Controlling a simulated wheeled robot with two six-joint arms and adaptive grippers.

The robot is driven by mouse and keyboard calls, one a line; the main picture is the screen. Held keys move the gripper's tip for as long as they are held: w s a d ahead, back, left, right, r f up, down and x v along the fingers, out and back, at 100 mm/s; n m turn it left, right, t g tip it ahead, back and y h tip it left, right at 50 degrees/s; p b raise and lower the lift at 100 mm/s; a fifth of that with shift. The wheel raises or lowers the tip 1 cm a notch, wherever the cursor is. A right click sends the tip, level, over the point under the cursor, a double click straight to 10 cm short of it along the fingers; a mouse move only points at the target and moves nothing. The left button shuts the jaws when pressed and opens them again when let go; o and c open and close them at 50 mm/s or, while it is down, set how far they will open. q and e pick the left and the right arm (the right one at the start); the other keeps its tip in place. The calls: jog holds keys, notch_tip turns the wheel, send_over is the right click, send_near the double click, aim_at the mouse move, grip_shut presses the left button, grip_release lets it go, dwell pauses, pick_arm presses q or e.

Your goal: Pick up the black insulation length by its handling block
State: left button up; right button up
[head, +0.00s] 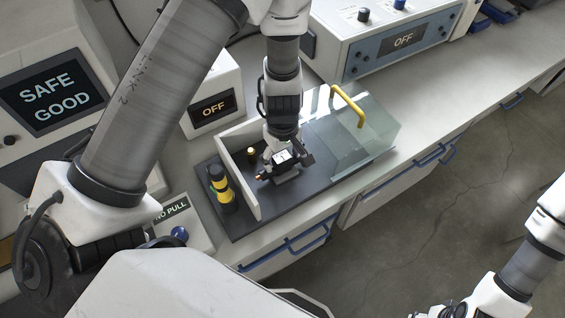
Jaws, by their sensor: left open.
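My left gripper (288,163) points down over the dark base of a test fixture, with its fingers apart. A small grey block (287,176) shows just below and between the fingers; it looks like the handling block. A short dark piece with an orange tip (262,177) sticks out to the left of it, probably the end of the black insulation length. The gripper hides most of both, and I cannot tell whether the fingers touch the block. My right gripper (452,311) is only partly in view at the bottom right edge, away from the bench.
A clear cover (372,140) with a yellow handle (349,106) stands right of the gripper. A pale upright panel (240,178), a brass post (251,155) and a black-and-yellow post (222,188) stand left. Boxes reading OFF (212,107) and SAFE GOOD (55,98) stand behind and left.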

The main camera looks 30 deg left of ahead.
pick_arm(q)
jog(key=shift+s+r, duration=0.1)
jog(key=shift+s, duration=0.1)
jog(key=c, duration=1.3)
